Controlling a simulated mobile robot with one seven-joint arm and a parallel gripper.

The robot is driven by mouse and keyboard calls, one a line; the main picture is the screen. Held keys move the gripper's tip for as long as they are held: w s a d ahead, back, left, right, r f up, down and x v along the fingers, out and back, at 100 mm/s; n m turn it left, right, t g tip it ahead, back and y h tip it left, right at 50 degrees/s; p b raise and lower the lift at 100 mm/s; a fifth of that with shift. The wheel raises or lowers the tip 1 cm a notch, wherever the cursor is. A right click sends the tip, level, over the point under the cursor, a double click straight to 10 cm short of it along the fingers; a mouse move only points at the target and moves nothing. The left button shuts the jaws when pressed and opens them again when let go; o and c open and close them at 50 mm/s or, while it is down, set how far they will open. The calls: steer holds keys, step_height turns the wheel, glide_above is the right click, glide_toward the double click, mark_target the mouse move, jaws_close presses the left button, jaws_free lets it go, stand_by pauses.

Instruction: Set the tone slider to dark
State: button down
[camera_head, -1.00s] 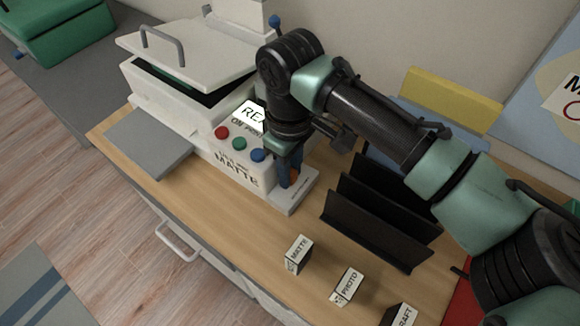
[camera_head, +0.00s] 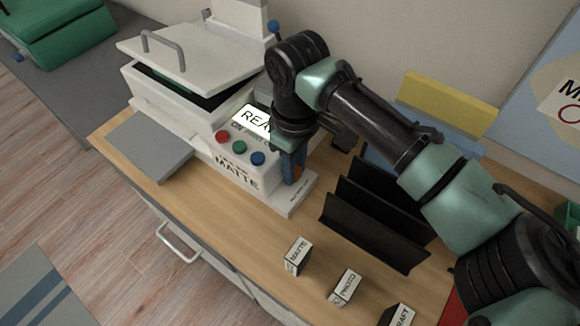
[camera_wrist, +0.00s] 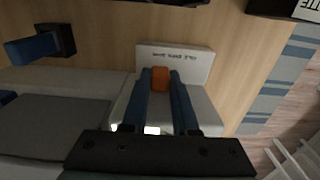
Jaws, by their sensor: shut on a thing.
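The tone slider's orange knob (camera_wrist: 160,78) sits between the two blue fingers of my gripper (camera_wrist: 160,73) in the wrist view, with a finger against each side. A small part of the knob (camera_head: 299,172) also shows beside my gripper (camera_head: 292,178) in the head view. My gripper is shut on it. The knob is at the white printer's (camera_head: 235,172) low right-hand ledge (camera_head: 291,207). Small lettering on the ledge (camera_wrist: 185,62) is upside down in the wrist view and too small to read surely. The slider's track is mostly hidden by my fingers.
Red (camera_head: 222,137), green (camera_head: 239,147) and blue (camera_head: 258,158) buttons sit left of my gripper, below a lit display (camera_head: 251,119). A black rack (camera_head: 372,228) stands close on the right. Small labelled blocks, including MATTE (camera_head: 297,256) and PHOTO (camera_head: 345,287), stand in front.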

mark_target(298, 165)
steer(key=shift+w+d+r, duration=0.1)
steer(key=shift+w+d, duration=0.1)
steer(key=shift+w, duration=0.1)
steer(key=c, duration=0.7)
jaws_free()
steer(key=shift+w, duration=0.1)
step_height(298, 165, up, 13)
steer(key=shift+f+p, duration=0.1)
steer(key=shift+p, duration=1)
